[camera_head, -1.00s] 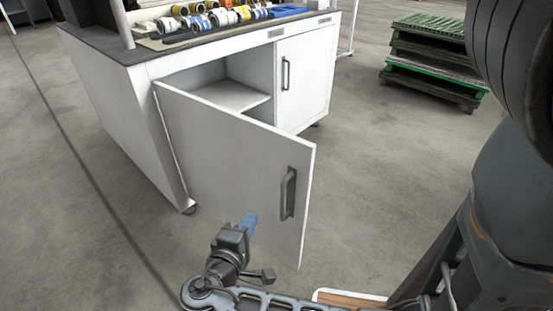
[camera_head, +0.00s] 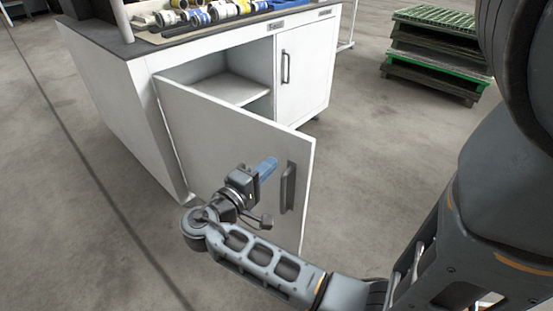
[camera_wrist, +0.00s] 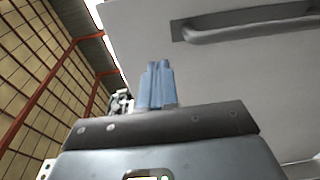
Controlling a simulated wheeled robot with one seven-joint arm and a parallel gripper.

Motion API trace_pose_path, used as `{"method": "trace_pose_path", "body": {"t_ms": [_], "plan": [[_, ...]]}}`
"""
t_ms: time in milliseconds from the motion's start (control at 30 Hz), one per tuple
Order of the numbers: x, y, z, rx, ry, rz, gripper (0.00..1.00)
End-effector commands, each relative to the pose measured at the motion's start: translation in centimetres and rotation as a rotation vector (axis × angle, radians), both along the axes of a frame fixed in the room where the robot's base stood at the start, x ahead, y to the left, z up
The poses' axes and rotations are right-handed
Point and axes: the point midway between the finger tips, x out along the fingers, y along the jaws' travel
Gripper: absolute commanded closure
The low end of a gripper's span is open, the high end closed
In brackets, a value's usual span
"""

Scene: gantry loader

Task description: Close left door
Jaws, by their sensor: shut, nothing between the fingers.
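The left door (camera_head: 213,137) of the white cabinet (camera_head: 122,105) stands wide open, swung out toward me. Its grey bar handle (camera_head: 288,188) is near the free edge; the handle (camera_wrist: 250,24) also shows in the wrist view at the upper right. My gripper (camera_head: 268,165) is shut and empty, in front of the door's outer face and just left of the handle. In the wrist view its blue fingers (camera_wrist: 157,82) are together, with the door panel behind them. I cannot tell whether the fingertips touch the door.
The right door (camera_head: 303,72) of the cabinet is closed. An inner shelf (camera_head: 230,88) shows in the open compartment. Rolls of tape (camera_head: 196,18) lie on the worktop. Stacked pallets (camera_head: 436,55) stand at the back right. The floor around the door is clear.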

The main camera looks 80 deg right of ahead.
Motion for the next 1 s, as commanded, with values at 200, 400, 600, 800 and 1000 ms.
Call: {"method": "trace_pose_path", "body": {"t_ms": [200,400,600,800,1000], "plan": [[-1.3,-2.7,0.0,0.000,0.000,-0.003,1.00],[-1.7,-3.6,0.0,0.000,0.000,0.000,1.00],[-1.7,-3.6,0.0,0.000,0.000,0.000,1.00],[-1.7,-3.8,0.0,0.000,0.000,0.003,1.00],[-2.4,-5.4,0.1,0.001,0.002,0.029,1.00]]}}
